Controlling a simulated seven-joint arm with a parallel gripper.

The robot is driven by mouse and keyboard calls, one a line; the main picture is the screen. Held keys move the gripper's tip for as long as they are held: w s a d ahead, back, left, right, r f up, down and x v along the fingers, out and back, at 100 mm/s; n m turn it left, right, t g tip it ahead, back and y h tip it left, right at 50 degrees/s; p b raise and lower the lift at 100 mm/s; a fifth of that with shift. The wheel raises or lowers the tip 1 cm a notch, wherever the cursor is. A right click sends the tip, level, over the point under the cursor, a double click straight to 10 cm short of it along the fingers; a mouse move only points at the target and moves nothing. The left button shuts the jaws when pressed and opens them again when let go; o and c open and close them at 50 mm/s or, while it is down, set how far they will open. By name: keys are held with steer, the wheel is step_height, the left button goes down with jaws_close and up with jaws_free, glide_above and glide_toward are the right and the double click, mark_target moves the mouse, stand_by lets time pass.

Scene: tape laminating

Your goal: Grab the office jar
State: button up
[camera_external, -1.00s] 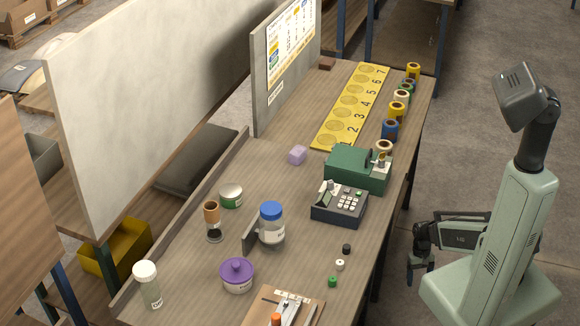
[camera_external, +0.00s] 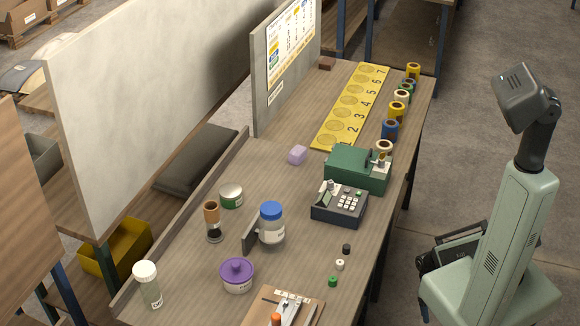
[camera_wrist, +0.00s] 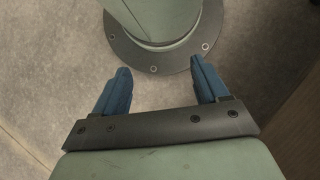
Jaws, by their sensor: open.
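Several jars stand apart on the left part of the workbench in the external view: a clear jar with a blue lid (camera_external: 271,226), a round purple-lidded jar (camera_external: 236,276), a tall white-lidded jar (camera_external: 148,286), a low green jar (camera_external: 231,196) with a pale lid and a cork-topped jar (camera_external: 213,222). Their labels are too small to read, so I cannot tell which is the office jar. My gripper (camera_wrist: 160,70) is open and empty in the wrist view, its blue fingers spread above the floor beside my base. No jar shows there.
A dark upright plate (camera_external: 250,236) stands against the blue-lidded jar's left side. Tape rolls line the far right.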

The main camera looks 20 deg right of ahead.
steer(key=o, duration=0.4)
steer(key=shift+c, duration=0.2)
